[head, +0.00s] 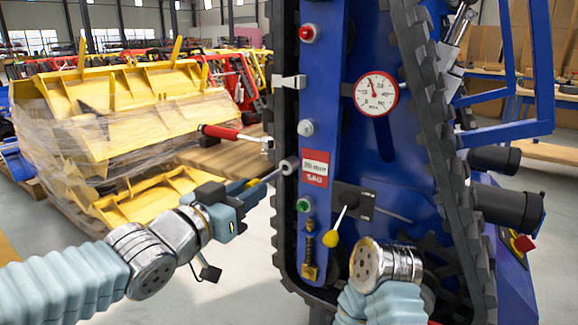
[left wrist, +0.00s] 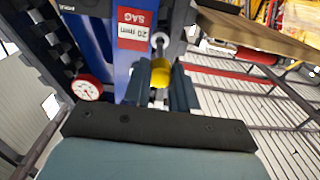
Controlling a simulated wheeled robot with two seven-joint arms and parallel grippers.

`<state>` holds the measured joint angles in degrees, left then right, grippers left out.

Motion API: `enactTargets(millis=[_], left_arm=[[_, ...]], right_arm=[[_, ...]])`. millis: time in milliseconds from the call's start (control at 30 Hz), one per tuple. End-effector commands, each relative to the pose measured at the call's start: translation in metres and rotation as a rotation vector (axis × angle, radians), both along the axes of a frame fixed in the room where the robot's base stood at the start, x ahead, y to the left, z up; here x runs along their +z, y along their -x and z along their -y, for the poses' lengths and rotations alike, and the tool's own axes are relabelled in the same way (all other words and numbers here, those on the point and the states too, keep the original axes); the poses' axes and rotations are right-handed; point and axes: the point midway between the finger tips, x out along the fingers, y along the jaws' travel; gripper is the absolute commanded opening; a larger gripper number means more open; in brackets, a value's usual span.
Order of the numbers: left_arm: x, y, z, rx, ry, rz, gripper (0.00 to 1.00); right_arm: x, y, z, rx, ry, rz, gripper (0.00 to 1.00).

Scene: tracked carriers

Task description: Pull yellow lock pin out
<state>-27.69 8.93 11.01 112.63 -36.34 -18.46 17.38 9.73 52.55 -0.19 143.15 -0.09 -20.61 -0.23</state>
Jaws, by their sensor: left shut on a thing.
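The yellow lock pin (left wrist: 160,72) shows its yellow head between the two fingers of my left gripper (left wrist: 168,88) in the left wrist view. In the head view, my left gripper (head: 250,188) is shut on it at the left side of the blue track frame (head: 340,120), and the fingers hide most of the head. A thin grey shaft (head: 271,176) runs from the fingertips to a round grey boss (head: 289,165) on the frame. I cannot tell how deep the shaft sits. My right arm shows at lower right, but its gripper is not visible.
A black rubber track (head: 282,220) rings the frame. A red-handled tool (head: 222,132) juts out just above my left gripper. A lever with a yellow ball (head: 330,238), a green button (head: 303,205) and a pressure gauge (head: 376,94) are on the frame. Wrapped yellow parts (head: 110,120) stand behind left.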

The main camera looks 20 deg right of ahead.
Motion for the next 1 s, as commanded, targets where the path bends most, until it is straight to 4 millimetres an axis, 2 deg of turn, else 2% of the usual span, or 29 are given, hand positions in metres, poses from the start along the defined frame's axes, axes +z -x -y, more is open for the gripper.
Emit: enactTargets(millis=[400, 733, 767, 900, 933, 1000], left_arm=[[0.002, 0.018, -0.024, 0.002, 0.0, 0.001, 0.0], [0.0, 0.022, -0.028, 0.0, 0.001, 0.001, 0.0], [0.0, 0.022, -0.028, 0.0, 0.001, 0.001, 0.25], [0.0, 0.021, -0.028, 0.0, 0.001, 0.001, 0.03], [0.0, 0.021, -0.028, 0.0, 0.001, 0.001, 0.0], [0.0, 0.021, -0.028, 0.0, 0.001, 0.001, 0.0]], right_arm=[[0.011, 0.0, 0.0, 0.0, 0.0, 0.0, 0.43], [0.011, 0.0, 0.0, 0.0, 0.0, 0.0, 0.43], [0.011, 0.0, 0.0, 0.0, 0.0, 0.0, 0.43], [0.011, 0.0, 0.0, 0.0, 0.0, 0.0, 0.43], [0.011, 0.0, 0.0, 0.0, 0.0, 0.0, 0.43], [0.011, 0.0, 0.0, 0.0, 0.0, 0.0, 0.43]])
